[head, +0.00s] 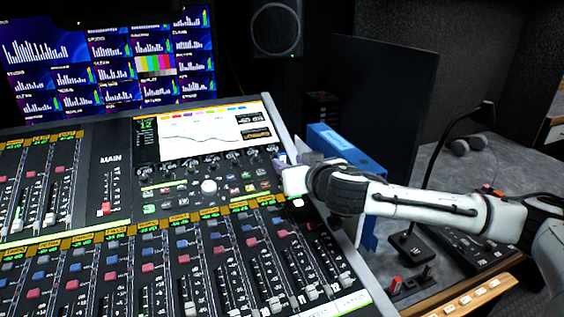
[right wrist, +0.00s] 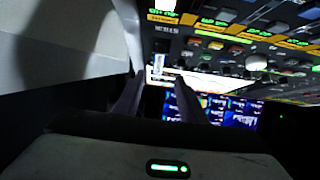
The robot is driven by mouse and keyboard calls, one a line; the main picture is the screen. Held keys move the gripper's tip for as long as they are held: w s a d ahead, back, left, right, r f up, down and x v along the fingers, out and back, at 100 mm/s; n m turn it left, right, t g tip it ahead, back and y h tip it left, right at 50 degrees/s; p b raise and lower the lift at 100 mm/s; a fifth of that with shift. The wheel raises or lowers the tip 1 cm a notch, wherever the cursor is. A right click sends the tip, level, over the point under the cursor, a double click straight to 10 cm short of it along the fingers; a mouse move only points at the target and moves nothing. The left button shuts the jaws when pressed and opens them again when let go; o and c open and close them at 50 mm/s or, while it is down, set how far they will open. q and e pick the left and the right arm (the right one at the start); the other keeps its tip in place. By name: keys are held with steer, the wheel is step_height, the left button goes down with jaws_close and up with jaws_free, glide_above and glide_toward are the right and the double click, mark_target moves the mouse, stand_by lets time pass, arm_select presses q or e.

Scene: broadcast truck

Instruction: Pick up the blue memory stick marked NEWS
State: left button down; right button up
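My right gripper (head: 283,168) reaches in from the right, over the right edge of the mixing console, beside its screen. In the right wrist view its two dark fingers (right wrist: 159,80) stand apart. A small pale piece with a bluish part (right wrist: 158,63) shows beyond the fingertips, between them, against the console. It may be the blue memory stick, but I cannot read any marking. In the head view a small bluish-purple patch (head: 281,157) shows at the gripper's tip, mostly hidden by it. My left gripper is not in view.
The mixing console (head: 120,225) with faders and knobs fills the left and middle. A blue upright binder or box (head: 345,150) stands close behind my right wrist. A gooseneck microphone (head: 412,246) stands on the grey desk at right. Monitors (head: 105,60) and a speaker (head: 276,28) are behind.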

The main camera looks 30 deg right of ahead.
mark_target(283, 159)
steer(key=shift+d+x, duration=0.15)
steer(key=shift+x, duration=1.05)
steer(key=shift+d+x, duration=0.1)
steer(key=shift+x, duration=1.05)
steer(key=shift+s+f, duration=0.1)
steer(key=shift+f, duration=0.05)
jaws_close()
